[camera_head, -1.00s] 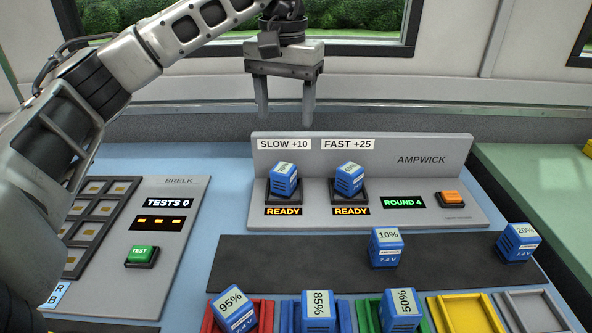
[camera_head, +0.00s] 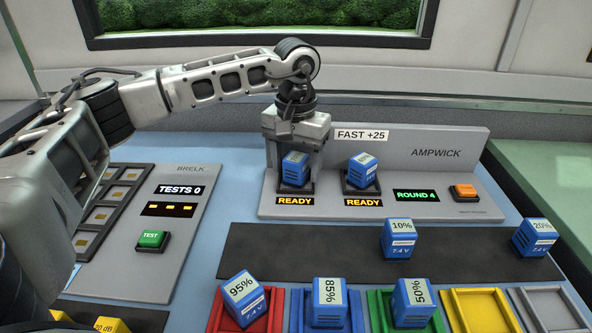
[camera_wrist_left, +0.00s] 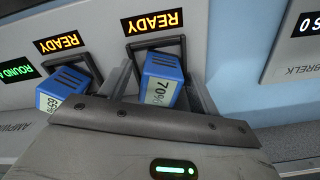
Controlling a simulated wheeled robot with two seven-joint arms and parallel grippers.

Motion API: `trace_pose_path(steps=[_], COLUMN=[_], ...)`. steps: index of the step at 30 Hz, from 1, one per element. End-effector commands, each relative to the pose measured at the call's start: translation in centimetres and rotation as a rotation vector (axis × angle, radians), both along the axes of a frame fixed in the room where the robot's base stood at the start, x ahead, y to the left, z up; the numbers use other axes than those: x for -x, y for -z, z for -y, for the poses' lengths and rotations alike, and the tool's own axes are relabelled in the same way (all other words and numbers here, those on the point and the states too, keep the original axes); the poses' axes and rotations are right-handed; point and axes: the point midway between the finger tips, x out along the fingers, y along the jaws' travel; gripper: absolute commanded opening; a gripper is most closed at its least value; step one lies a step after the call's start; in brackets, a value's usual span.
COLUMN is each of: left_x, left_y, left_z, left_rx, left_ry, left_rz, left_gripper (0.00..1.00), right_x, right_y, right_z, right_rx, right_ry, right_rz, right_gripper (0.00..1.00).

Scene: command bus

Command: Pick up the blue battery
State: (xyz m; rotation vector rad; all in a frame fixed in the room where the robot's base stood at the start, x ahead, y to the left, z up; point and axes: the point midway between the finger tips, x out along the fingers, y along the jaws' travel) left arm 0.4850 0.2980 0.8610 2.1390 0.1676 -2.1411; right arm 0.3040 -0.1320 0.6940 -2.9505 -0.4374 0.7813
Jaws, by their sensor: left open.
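Several blue batteries are in view. One blue battery (camera_head: 295,169) sits tilted in the left socket of the grey AMPWICK charger (camera_head: 440,170), and reads 70% in the left wrist view (camera_wrist_left: 161,83). My left gripper (camera_head: 294,160) is over this battery from behind, its open fingers on either side of it; whether they touch it I cannot tell. It hides the SLOW label. A second blue battery (camera_head: 361,172) sits in the right socket and seems to read 65% in the left wrist view (camera_wrist_left: 67,88). My right gripper is not in view.
Batteries marked 10% (camera_head: 397,239) and 20% (camera_head: 535,238) stand on the dark strip (camera_head: 300,250). Three more, marked 95% (camera_head: 243,299), 85% (camera_head: 326,303) and 50% (camera_head: 411,304), sit in coloured trays. The yellow tray (camera_head: 485,312) is empty. A BRELK tester (camera_head: 180,225) stands left.

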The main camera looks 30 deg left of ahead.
Motion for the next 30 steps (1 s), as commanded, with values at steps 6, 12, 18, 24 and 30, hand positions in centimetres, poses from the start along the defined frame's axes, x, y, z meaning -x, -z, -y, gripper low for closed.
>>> trace_pose_path(steps=[6, 12, 18, 24, 30], left_x=[0.0, 0.0, 0.0, -0.1, -0.1], left_y=[0.1, 0.1, 0.1, -0.4, -2.8], left_z=[0.0, 0.0, 0.0, 0.0, 0.1], left_rx=[0.000, 0.000, 0.001, 0.001, 0.001], left_ry=[0.000, 0.000, 0.000, 0.000, 0.000], left_rz=[0.001, 0.001, 0.002, 0.003, 0.006], left_gripper=[0.62, 0.12, 0.09, 0.09, 0.09], right_x=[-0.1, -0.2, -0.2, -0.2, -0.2], right_y=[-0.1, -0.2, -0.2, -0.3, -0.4], right_z=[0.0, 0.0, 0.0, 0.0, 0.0], right_rx=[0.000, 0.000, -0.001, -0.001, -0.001], right_ry=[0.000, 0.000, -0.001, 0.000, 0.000], right_rz=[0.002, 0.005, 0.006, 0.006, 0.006], right_gripper=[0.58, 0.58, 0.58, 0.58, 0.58])
